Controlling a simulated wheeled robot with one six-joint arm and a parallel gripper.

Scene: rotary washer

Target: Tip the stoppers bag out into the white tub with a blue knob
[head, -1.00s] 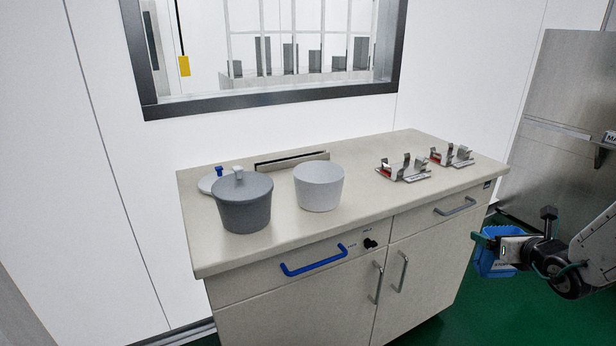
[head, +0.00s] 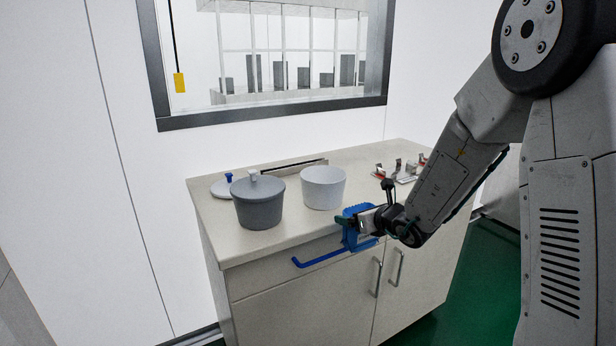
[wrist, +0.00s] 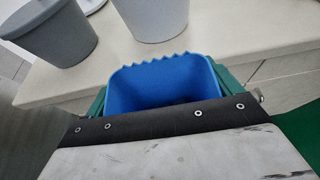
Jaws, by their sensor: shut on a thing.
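My gripper (head: 352,222) is shut on the blue stoppers bag (head: 350,238), in front of the counter's front edge, to the right of and below the white tub (head: 323,190). In the wrist view the bag (wrist: 165,78) has an open, jagged mouth, with green fingers on both sides; its contents are too dark to tell. The white tub stands upright and open on the counter; its lower part shows at the top of the wrist view (wrist: 155,18). A pale lid with a blue knob (head: 220,188) lies on the counter, partly hidden behind the grey tub.
A grey tub (head: 258,208) with a pale-knobbed lid on stands left of the white tub. Metal holders (head: 400,172) sit at the counter's right, partly behind my arm. A blue drawer handle (head: 318,259) sticks out below the counter edge. A windowed wall rises behind.

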